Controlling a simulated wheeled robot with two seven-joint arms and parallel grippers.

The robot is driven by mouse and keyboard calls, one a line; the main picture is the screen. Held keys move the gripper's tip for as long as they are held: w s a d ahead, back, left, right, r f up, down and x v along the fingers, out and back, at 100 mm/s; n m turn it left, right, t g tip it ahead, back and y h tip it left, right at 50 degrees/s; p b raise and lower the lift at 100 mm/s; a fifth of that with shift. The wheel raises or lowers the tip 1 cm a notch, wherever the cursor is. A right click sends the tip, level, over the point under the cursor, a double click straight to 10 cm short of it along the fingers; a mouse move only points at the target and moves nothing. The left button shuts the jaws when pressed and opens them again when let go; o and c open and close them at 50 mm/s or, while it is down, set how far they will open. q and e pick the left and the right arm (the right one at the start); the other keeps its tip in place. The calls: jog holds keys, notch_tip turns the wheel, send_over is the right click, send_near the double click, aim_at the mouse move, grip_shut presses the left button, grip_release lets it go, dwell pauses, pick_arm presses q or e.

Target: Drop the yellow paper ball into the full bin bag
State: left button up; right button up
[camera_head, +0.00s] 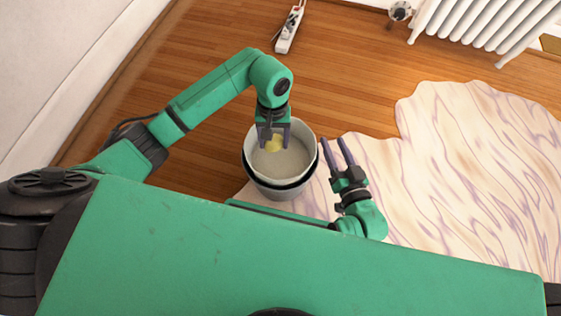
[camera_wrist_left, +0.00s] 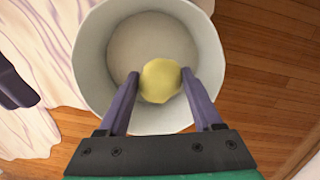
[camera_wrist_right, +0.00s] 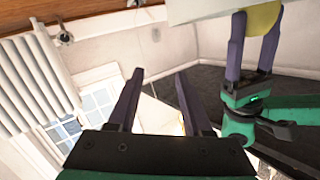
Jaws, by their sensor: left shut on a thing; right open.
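The yellow paper ball (camera_head: 275,144) is pinched between the fingers of my left gripper (camera_head: 272,136). The left wrist view shows the ball (camera_wrist_left: 160,80) between both fingertips, over the round opening of a pale bin. How far above the rim it is, I cannot tell. The bin (camera_head: 308,157) stands on the floor with a white inside and a dark band below its rim. I see no separate full bag in it; its inside looks pale and bare. My right gripper (camera_head: 338,152) is open and empty, just right of the bin. The right wrist view also shows the ball (camera_wrist_right: 262,18).
A pale veined rug (camera_head: 470,150) covers the floor at the right. A white power strip (camera_head: 289,30) lies near the back wall, and a white radiator (camera_head: 485,20) stands at the back right. Bare wood floor lies behind the bin.

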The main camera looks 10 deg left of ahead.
jog(key=shift+w+r, duration=0.15)
jog(key=shift+r, duration=0.05)
pick_arm(q)
jog(key=o, duration=1.3)
jog(key=shift+o, duration=0.2)
jog(key=shift+w+r, duration=0.1)
jog(key=shift+r, duration=0.2)
notch_tip(320, 180, up, 3)
jog(key=shift+w+f+p, duration=0.15)
jog(key=shift+p, duration=0.55)
pick_arm(e)
jog(key=s+f+g, duration=0.3)
jog(key=s+f, duration=0.3)
pick_arm(q)
notch_tip(320, 180, up, 11)
jog(key=w+p, duration=0.1)
jog(key=p, duration=0.2)
jog(key=shift+w+a, duration=0.2)
jog(key=shift+w, duration=0.1)
pick_arm(e)
notch_tip(320, 180, up, 4)
jog(key=shift+w+a+r, duration=0.1)
jog(key=shift+w, duration=0.05)
